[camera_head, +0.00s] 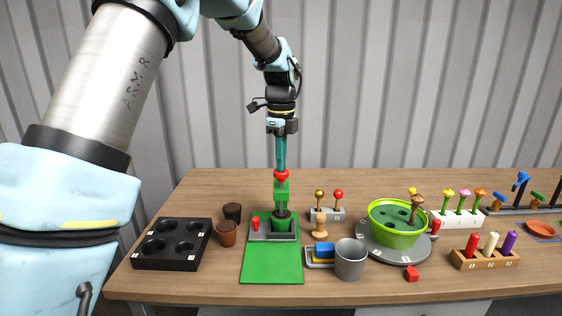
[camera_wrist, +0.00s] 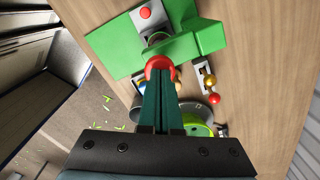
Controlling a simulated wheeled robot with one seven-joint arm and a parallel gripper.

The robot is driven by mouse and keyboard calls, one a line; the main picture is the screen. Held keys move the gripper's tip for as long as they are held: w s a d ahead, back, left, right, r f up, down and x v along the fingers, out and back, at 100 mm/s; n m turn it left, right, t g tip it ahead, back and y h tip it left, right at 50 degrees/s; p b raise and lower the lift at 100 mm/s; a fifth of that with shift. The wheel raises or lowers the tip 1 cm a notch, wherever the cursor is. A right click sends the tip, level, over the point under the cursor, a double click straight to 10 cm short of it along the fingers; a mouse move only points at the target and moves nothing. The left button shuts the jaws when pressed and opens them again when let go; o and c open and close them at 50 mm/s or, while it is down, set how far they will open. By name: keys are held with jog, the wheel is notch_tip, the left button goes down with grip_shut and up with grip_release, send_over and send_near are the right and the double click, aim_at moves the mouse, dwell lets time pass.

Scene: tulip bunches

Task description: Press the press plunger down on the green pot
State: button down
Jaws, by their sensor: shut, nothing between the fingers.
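The green press (camera_head: 281,191) stands on a grey base at the back of a green mat (camera_head: 272,266). Its plunger has a red knob (camera_head: 281,175) on top, and a dark press head hangs below the green arm. A green pot (camera_head: 281,222) sits in the base under the press head; I cannot tell if they touch. My gripper (camera_head: 281,167) is shut and empty, pointing straight down, its fingertips at the red knob. In the wrist view the green fingers (camera_wrist: 163,85) reach the red knob (camera_wrist: 159,64), apparently touching it.
A black tray with holes (camera_head: 172,265) and two brown pots (camera_head: 227,233) are left of the press. A small red button (camera_head: 256,223) is on the base. A stand with knobs (camera_head: 325,213), a grey cup (camera_head: 350,259) and a lime bowl (camera_head: 392,238) are to the right.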

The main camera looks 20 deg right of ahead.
notch_tip(320, 180, up, 7)
jog(key=p, duration=0.6)
jog(key=shift+r, duration=0.2)
jog(key=a+f+n, duration=0.3)
jog(key=a+n, duration=1)
jog(key=a, duration=0.7)
jog(key=s+a+f+n, duration=0.1)
jog(key=s+a+n, duration=0.4)
jog(key=a+n, duration=0.2)
jog(key=s+a+f+n+t, duration=0.1)
jog(key=s+a+f+n, duration=0.1)
jog(key=s+a+n, duration=0.4)
jog(key=a+n, duration=0.2)
jog(key=a, duration=0.1)
jog(key=shift+a+f+t, duration=0.25)
jog(key=shift+a+t, duration=0.05)
jog(key=shift+a, duration=0.05)
jog(key=c, duration=1.6)
grip_release()
